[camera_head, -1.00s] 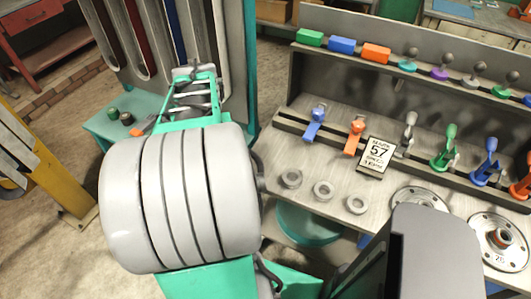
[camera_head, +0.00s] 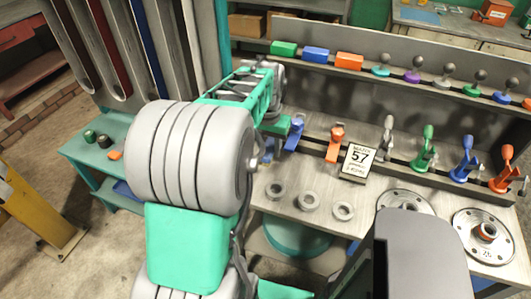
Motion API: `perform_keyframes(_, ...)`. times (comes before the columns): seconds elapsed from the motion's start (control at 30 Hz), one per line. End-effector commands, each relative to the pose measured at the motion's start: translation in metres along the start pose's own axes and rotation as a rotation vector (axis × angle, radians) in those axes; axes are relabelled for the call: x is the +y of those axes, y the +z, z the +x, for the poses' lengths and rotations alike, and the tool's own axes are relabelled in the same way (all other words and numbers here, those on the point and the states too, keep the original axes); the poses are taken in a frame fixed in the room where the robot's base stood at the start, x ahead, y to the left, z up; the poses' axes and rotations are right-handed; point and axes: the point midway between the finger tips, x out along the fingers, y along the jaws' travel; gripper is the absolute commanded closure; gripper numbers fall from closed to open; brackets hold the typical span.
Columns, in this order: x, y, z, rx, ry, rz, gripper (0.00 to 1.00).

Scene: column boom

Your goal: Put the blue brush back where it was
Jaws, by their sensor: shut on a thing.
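The far end of my arm, with a grey wrist joint (camera_head: 266,85) and a teal part below it, is over the left end of the workbench. My gripper's fingers and anything between them are hidden behind my arm. I cannot make out a blue brush for certain. A blue block (camera_head: 316,54) sits on the raised back shelf between a green block (camera_head: 284,48) and an orange block (camera_head: 349,61). A blue-based knobbed piece (camera_head: 503,97) stands farther right on that shelf. A blue upright tool (camera_head: 295,135) is on the lower rail, close beside my arm's end in the picture.
An orange tool (camera_head: 336,143), a sign reading 57 (camera_head: 357,160) and several coloured tools stand along the rail. Grey rings (camera_head: 308,200) and round flanges (camera_head: 486,236) lie in front. A teal bench (camera_head: 85,150) and a yellow post (camera_head: 35,210) are at left.

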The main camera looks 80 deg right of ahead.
Motion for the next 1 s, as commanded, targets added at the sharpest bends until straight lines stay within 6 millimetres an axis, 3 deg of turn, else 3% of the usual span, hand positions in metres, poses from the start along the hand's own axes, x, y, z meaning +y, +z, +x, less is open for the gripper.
perform_keyframes(0.1,-0.012,-0.01,0.021,0.0,0.0,-0.002,1.0)
perform_keyframes(0.3,-0.023,-0.018,0.042,-0.001,0.0,-0.002,1.0)
perform_keyframes(0.43,-0.021,-0.014,0.065,0.0,0.0,-0.001,1.0)
perform_keyframes(0.8,-0.021,-0.014,0.073,0.003,-0.001,-0.001,1.0)
perform_keyframes(0.83,-0.021,-0.014,0.072,0.003,-0.001,-0.001,0.63)
perform_keyframes(1.0,-0.021,-0.014,0.072,0.002,-0.001,-0.001,0.49)
